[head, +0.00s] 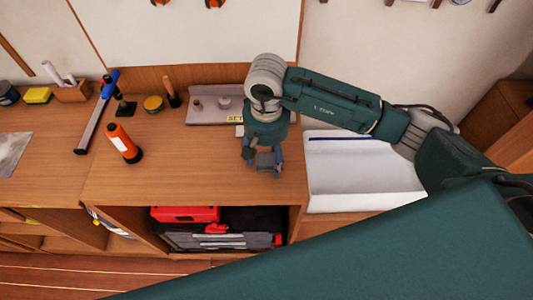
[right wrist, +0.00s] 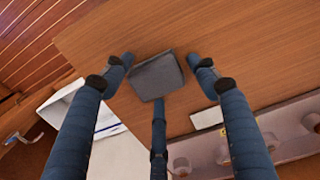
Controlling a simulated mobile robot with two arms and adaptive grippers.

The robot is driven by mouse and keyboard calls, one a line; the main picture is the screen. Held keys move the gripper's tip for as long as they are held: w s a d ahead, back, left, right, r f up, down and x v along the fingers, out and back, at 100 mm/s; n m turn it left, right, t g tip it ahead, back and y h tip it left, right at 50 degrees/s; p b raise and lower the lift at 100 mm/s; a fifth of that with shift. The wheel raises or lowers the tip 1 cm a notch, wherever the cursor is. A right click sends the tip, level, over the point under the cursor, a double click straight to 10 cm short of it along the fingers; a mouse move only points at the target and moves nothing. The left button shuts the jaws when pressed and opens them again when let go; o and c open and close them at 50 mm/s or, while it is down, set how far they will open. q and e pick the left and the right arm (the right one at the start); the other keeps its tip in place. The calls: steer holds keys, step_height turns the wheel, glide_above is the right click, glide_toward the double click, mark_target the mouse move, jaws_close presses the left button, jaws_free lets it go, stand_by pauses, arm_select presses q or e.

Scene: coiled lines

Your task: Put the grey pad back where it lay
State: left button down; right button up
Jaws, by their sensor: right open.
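The grey pad (right wrist: 157,77) is a small dark grey, roughly square piece in the right wrist view. It appears to lie on the wooden bench top (head: 200,180), near the front edge. In the head view it shows partly between my fingers (head: 266,159). My right gripper (right wrist: 160,80) is open, pointing down over the pad. Two fingers are on either side of it, and the third finger's tip is close to its edge. I cannot tell if any finger touches it. The right gripper also shows in the head view (head: 264,166). My left gripper is not in view.
A grey tray (head: 203,117) with small parts and a yellow label (head: 235,120) stands behind my gripper. A white bin (head: 360,180) is to the right. A red case (head: 185,214) sits on the shelf below. The bench between is clear.

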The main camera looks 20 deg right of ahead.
mark_target(267, 159)
steer(key=shift+r, duration=0.2)
steer(key=shift+w+r, duration=0.1)
steer(key=shift+r, duration=0.15)
step_height(267, 159, up, 11)
steer(key=b, duration=0.3)
steer(key=shift+r+b, duration=0.2)
steer(key=shift+b, duration=0.1)
steer(key=shift+f, duration=0.1)
